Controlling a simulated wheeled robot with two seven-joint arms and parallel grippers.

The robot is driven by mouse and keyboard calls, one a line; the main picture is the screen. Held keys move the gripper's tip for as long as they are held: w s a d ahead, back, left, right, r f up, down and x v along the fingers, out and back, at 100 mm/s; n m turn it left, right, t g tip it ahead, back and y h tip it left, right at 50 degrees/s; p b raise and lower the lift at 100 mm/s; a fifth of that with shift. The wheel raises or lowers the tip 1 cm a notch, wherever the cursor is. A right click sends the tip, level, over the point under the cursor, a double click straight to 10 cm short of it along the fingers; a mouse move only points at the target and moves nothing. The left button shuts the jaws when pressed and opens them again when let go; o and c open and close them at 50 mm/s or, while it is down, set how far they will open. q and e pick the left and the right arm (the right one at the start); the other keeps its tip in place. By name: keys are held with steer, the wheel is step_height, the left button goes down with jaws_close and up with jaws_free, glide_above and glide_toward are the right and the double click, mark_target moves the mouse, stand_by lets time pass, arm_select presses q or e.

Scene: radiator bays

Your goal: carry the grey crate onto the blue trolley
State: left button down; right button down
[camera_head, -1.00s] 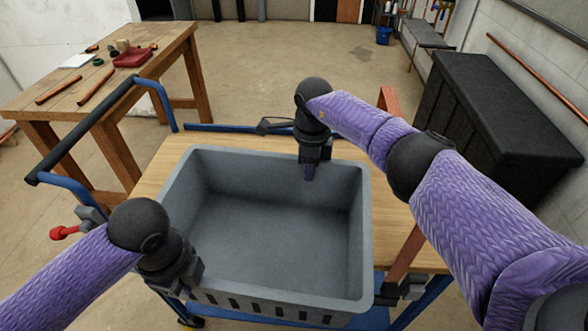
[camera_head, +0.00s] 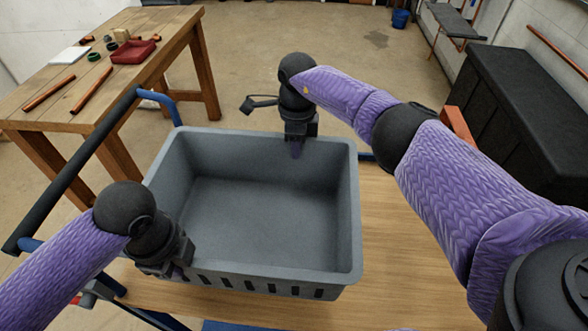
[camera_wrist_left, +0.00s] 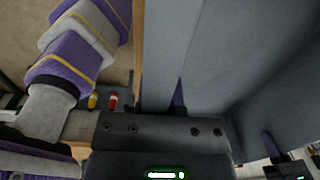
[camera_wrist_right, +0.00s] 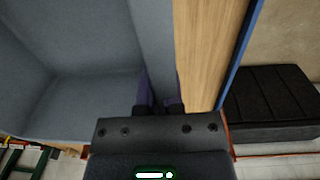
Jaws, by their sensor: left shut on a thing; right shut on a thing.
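The grey crate (camera_head: 255,148) is empty and looks roughly level over the wooden deck (camera_head: 410,245) of the blue-framed trolley. My left gripper (camera_head: 178,270) is shut on the crate's near-left rim, and my right gripper (camera_head: 297,148) is shut on its far rim. In the left wrist view the crate wall (camera_wrist_left: 212,50) runs up from the jaws. In the right wrist view the crate rim (camera_wrist_right: 152,35) lies between the fingers (camera_wrist_right: 160,100), with deck beside it. The crate hides the left part of the deck. I cannot tell whether its base touches the deck.
The trolley's black push handle (camera_head: 70,180) stands left of the crate. A wooden workbench (camera_head: 100,75) with pipes and a red tray is at the back left. A black chest (camera_head: 515,120) stands at the right. Open floor (camera_head: 290,40) lies beyond the trolley.

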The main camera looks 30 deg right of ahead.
mark_target(297, 171)
arm_select(q)
steer(key=shift+a, duration=0.1)
steer(key=shift+s, duration=0.1)
arm_select(e)
steer(key=shift+d+r, duration=0.15)
